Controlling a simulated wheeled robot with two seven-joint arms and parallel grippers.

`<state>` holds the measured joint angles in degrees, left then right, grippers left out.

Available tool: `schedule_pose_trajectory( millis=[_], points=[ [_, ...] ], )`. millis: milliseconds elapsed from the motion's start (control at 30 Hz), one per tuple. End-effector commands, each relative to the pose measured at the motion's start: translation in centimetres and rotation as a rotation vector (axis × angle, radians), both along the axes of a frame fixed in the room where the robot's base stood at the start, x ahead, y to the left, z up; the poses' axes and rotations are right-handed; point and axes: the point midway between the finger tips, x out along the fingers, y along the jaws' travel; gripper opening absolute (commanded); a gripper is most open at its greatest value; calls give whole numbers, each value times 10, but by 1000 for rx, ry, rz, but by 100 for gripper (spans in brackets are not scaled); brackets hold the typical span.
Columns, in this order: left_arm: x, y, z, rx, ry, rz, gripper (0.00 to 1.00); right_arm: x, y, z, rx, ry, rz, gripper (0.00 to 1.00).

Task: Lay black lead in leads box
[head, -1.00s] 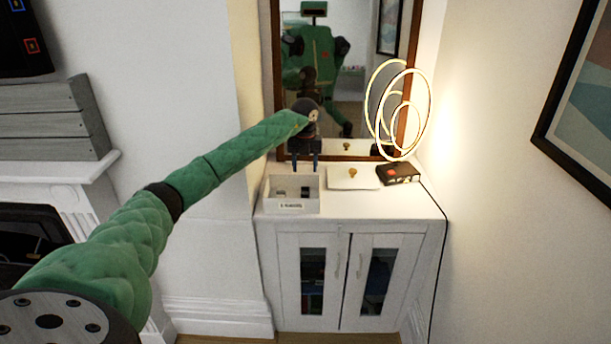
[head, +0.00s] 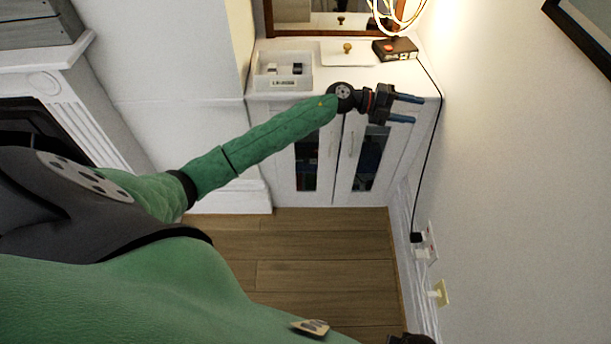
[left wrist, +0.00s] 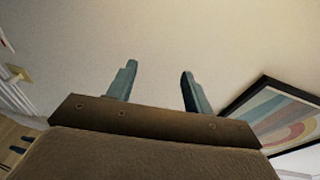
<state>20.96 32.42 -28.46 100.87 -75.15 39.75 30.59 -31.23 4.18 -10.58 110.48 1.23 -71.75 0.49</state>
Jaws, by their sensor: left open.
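A thin black lead (head: 428,160) runs from the lamp base over the cabinet's right edge. It hangs down to a black plug (head: 416,237) at the wall socket. The leads box (head: 284,86) is a white open box with a front label on the cabinet top's left side; small dark and pale items lie in it. My left gripper (head: 416,109) is open and empty before the cabinet's right door, its fingers pointing right towards the lead, apart from it. Its two fingers (left wrist: 158,70) also show apart in the left wrist view. A dark part at the head view's bottom edge may be my right gripper; its jaws cannot be made out.
The white cabinet (head: 281,150) stands in the corner. A white lid (head: 330,57) with a knob and the ring lamp's dark base (head: 395,49) are right of the box. A yellow-green plate (head: 441,292) is on the right wall. The wooden floor (head: 310,240) before the cabinet is clear.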

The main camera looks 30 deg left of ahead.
Motion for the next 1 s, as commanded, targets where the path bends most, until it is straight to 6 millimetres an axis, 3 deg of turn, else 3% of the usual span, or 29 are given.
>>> schedule_pose_trajectory(
  millis=[100,200,267,367,533,667,867,1000],
  points=[
    [-21,-18,12,-225,20,117,51,1,0,0,0,-1,0,36],
    [-32,-17,14,-389,67,246,51,2,0,0,-1,-2,0,36],
    [-36,-12,7,-475,111,335,51,2,0,1,-1,-2,0,36],
    [-42,5,-19,-591,209,504,51,2,0,1,0,-3,0,36],
    [-62,41,-100,-710,434,821,51,2,-1,1,0,-3,0,36],
    [-98,65,-178,-741,645,1069,51,2,-1,1,-1,-3,1,36],
    [-195,84,-302,-680,1028,1417,51,2,-1,1,-1,-2,0,36],
    [-285,80,-372,-572,1315,1603,51,2,-1,1,-1,-2,1,36]
  ],
)
